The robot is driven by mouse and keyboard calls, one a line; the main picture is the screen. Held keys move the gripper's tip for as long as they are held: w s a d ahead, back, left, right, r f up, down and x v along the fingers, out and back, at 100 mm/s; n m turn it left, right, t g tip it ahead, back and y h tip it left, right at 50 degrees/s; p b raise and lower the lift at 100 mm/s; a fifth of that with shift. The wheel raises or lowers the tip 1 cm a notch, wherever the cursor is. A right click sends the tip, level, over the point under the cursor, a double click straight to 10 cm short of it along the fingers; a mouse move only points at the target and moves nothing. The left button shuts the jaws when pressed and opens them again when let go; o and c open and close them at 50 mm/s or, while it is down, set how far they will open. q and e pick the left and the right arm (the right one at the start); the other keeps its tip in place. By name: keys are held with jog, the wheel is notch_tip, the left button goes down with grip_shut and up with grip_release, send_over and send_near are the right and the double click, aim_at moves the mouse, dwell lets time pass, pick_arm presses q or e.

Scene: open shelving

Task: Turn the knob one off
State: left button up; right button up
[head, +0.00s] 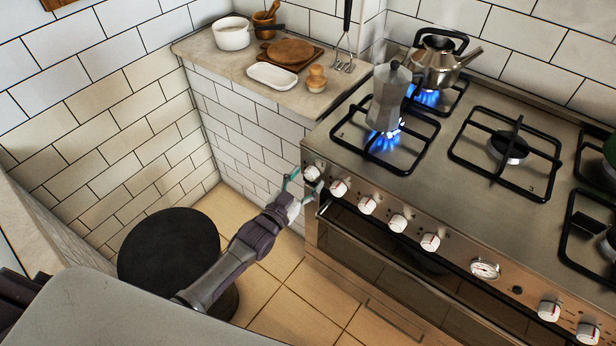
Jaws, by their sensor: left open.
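The stove (440,150) has a row of white knobs along its front panel. The leftmost knob (312,173) is at the panel's left end, and a second knob (338,188) is just right of it. My left gripper (304,182) is open, with its fingers close to the leftmost knob; I cannot tell whether they touch it. Blue flame burns under the moka pot (388,100) on the front left burner and under the kettle (437,62) on the back left burner. My right gripper is not in view.
The counter (225,58) left of the stove holds a white saucepan (233,33), a wooden board (288,52), a white dish (272,76) and a small wooden shaker (316,78). A round black stool (170,250) stands on the floor beside my left arm. The oven door is below the knobs.

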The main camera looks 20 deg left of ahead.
pick_arm(q)
jog(key=shift+w+d, duration=0.1)
jog(key=shift+w, duration=0.5)
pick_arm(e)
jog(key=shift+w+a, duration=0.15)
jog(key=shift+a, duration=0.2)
pick_arm(q)
jog(key=shift+c, duration=1)
jog(key=c, duration=0.9)
jog(key=shift+c, duration=0.2)
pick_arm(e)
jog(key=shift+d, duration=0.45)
